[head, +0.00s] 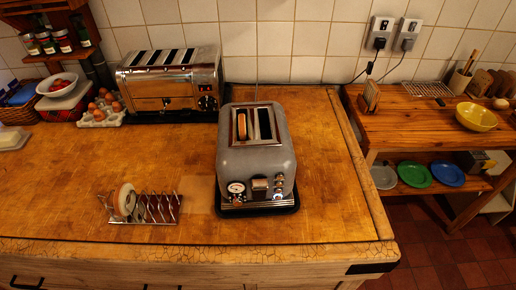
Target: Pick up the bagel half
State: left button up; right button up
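A grey two-slot toaster (256,162) stands near the front of the wooden worktop. A bagel half (242,126) sits upright in its left slot, with only its top part showing. The right slot looks empty. A metal toast rack (160,209) stands to the left of the toaster, and another round bagel half (125,199) stands on edge at the rack's left end. Neither of my grippers is in view.
A large chrome toaster (165,85) stands against the tiled wall, beside an egg tray (97,118). A lower pine shelf unit at right holds a yellow bowl (477,117) and several plates. The worktop's left front is clear.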

aim_at(123, 191)
jog(key=j+u, duration=0.1)
jog(key=u, duration=0.55)
jog(key=j+u, duration=0.15)
jog(key=u, duration=0.2)
